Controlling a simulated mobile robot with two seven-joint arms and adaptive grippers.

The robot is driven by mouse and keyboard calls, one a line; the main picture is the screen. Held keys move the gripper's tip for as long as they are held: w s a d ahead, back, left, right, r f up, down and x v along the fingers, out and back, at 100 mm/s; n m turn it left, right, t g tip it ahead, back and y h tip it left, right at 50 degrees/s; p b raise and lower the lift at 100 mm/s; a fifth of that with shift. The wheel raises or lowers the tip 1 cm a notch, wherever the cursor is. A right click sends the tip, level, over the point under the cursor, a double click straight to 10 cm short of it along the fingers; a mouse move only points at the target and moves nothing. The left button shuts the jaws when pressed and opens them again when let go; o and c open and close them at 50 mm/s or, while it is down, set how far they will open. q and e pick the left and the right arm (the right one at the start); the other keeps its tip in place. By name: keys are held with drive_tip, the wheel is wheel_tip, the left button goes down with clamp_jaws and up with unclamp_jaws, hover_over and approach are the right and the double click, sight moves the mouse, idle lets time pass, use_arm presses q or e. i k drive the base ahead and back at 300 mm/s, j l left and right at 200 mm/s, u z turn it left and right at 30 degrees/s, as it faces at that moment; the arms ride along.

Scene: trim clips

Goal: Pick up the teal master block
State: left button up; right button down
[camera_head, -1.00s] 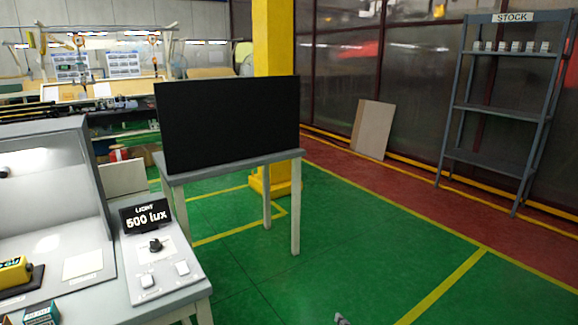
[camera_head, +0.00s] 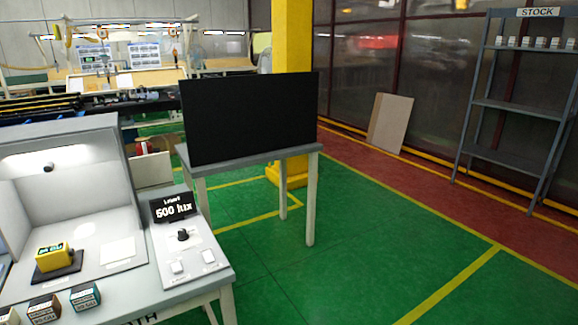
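The teal master block (camera_head: 85,297) is a small box with a pale label on its front. It stands at the front of the grey workbench at the lower left, at the right end of a row of similar blocks. A brown block (camera_head: 44,308) is beside it on the left. Neither of my grippers shows in this view.
A light booth (camera_head: 75,190) stands on the bench, with a yellow device (camera_head: 53,257) on a dark pad inside. A control panel with a knob (camera_head: 183,235) and a "500 lux" sign (camera_head: 173,207) is to the right. A table with a black screen (camera_head: 250,117) stands behind. Green floor (camera_head: 380,230) is clear.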

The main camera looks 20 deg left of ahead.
sight(82, 297)
drive_tip(key=u, duration=1.3)
drive_tip(key=i+j+u, duration=0.1)
drive_tip(key=j, duration=0.25)
drive_tip(key=i+j+u, duration=0.1)
drive_tip(key=j, duration=0.2)
drive_tip(key=i+j, duration=0.2)
drive_tip(key=j, duration=0.15)
drive_tip(key=i+j+u, duration=0.15)
drive_tip(key=j, duration=0.15)
